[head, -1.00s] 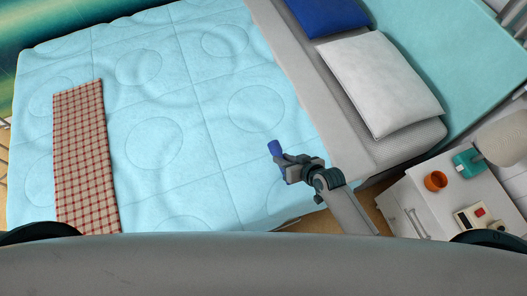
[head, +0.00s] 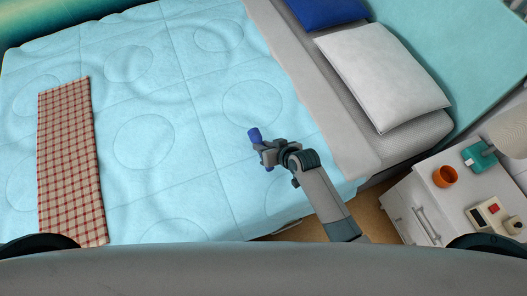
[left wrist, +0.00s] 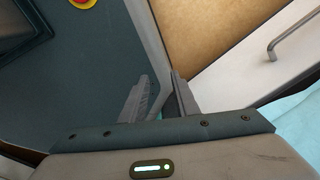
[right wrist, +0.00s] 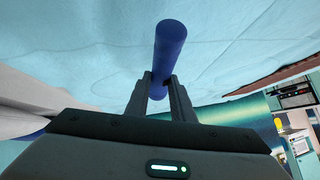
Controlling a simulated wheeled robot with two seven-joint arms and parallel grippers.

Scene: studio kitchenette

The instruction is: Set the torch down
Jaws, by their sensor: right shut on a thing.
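The torch is a plain dark-blue cylinder (head: 254,134), and it also shows in the right wrist view (right wrist: 169,46). My right gripper (head: 262,151) is shut on it, with a finger on each side in the right wrist view (right wrist: 160,85). The torch is over the pale-blue bed cover (head: 190,185), near the bed's near right part. I cannot tell whether it touches the cover. My left gripper (left wrist: 163,88) shows only in its own wrist view, its fingers apart and nothing between them.
A checked red-and-cream runner (head: 70,160) lies on the bed's left. A white pillow (head: 385,78) and a blue pillow (head: 328,10) lie at the head. A white nightstand (head: 425,205) at right holds an orange cup (head: 445,176) and other items. The cover's middle is clear.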

